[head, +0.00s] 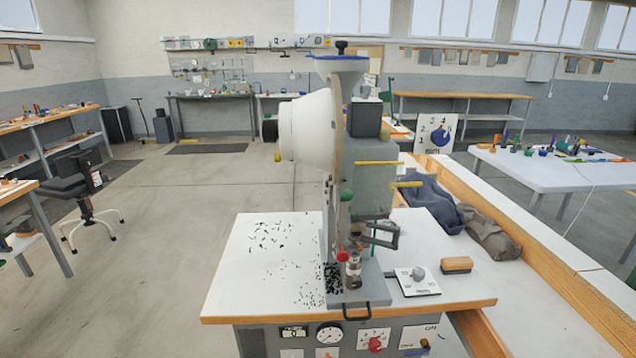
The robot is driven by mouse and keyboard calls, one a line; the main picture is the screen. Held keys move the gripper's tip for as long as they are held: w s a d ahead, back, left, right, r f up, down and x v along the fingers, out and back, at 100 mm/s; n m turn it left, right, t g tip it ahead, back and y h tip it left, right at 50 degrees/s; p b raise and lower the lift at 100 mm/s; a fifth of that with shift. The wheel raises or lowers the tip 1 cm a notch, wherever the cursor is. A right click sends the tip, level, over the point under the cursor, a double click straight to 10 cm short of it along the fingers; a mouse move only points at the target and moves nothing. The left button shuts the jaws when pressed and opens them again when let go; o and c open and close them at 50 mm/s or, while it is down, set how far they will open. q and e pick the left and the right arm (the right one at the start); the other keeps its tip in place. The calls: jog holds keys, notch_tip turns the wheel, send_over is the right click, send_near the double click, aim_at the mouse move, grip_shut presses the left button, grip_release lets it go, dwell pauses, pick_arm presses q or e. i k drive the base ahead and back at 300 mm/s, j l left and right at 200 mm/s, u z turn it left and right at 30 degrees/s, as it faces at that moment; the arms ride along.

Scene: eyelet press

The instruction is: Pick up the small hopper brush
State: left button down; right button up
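A small brush (456,264) with a tan wooden back and a dark lower side lies on the white tabletop, right of the eyelet press (370,180). It looks like the small hopper brush, and nothing covers it. The press stands upright on the table, with a large white drum (312,127) on its left side and a blue-rimmed hopper (341,64) on top. Neither of my grippers shows in the head view.
A white plate with a grey knob (418,281) lies just left of the brush. Dark cloths (436,202) lie behind it. Small black bits (268,236) are scattered on the left of the table (235,290). A wooden ledge (540,255) runs along the right.

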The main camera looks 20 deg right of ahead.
aim_at(452, 265)
jog(key=z, duration=1.6)
